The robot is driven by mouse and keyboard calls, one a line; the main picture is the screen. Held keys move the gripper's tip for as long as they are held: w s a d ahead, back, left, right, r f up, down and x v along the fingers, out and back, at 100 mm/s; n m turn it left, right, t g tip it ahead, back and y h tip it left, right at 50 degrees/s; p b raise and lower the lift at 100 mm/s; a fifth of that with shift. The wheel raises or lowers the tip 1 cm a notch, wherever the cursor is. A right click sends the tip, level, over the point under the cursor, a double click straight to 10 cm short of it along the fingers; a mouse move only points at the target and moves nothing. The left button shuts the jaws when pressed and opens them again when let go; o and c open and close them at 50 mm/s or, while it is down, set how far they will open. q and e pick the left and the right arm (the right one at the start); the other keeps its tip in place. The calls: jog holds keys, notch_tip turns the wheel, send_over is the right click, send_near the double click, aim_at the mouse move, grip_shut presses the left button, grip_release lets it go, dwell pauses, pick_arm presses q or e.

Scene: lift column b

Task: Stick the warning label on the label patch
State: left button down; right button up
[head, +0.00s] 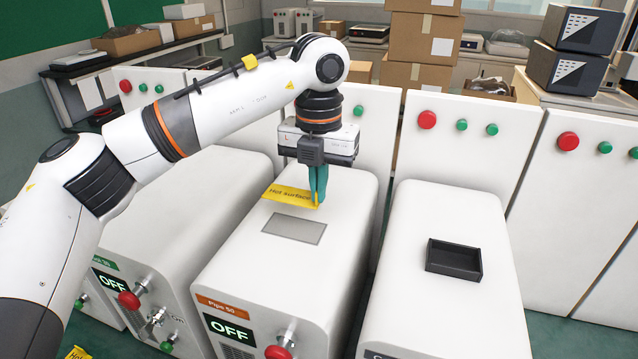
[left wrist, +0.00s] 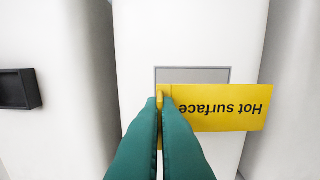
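The warning label (head: 288,195) is a yellow strip reading "Hot surface". My left gripper (head: 317,198) is shut on its right end, over the middle white machine. In the left wrist view the label (left wrist: 225,108) reaches right from the teal fingertips (left wrist: 160,95) and reads upside down. The label patch (head: 294,229) is a grey rectangle on the top of the middle machine, nearer to me than the label. In the left wrist view the label covers part of the patch (left wrist: 190,75). I cannot tell how far above the machine the label is. My right gripper is not in view.
The middle machine (head: 250,265) shows an OFF display (head: 229,330) and a red button (head: 278,352). A black open tray (head: 453,261) lies on the right machine (head: 410,320). White panels with red and green buttons stand behind. Another yellow label (head: 77,353) shows at the lower left.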

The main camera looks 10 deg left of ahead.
aim_at(318, 235)
pick_arm(q)
jog(key=shift+s+r, duration=0.15)
jog(key=shift+s, duration=0.25)
jog(key=shift+w+f+b, duration=0.25)
jog(key=shift+f+b, duration=0.05)
jog(key=shift+f, duration=0.35)
jog(key=shift+f+b, duration=0.25)
jog(key=shift+b, duration=0.15)
notch_tip(318, 235, down, 3)
jog(key=shift+f+b, duration=0.2)
jog(key=shift+b, duration=1.05)
jog(key=shift+f+b, duration=0.45)
jog(key=shift+f, duration=0.15)
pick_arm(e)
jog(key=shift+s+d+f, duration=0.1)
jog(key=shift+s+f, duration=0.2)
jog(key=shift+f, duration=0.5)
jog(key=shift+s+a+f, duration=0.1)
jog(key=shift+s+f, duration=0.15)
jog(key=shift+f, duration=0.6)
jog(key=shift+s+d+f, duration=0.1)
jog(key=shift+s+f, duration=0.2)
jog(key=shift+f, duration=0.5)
pick_arm(q)
jog(key=shift+f+b, duration=0.3)
jog(key=shift+f, duration=0.15)
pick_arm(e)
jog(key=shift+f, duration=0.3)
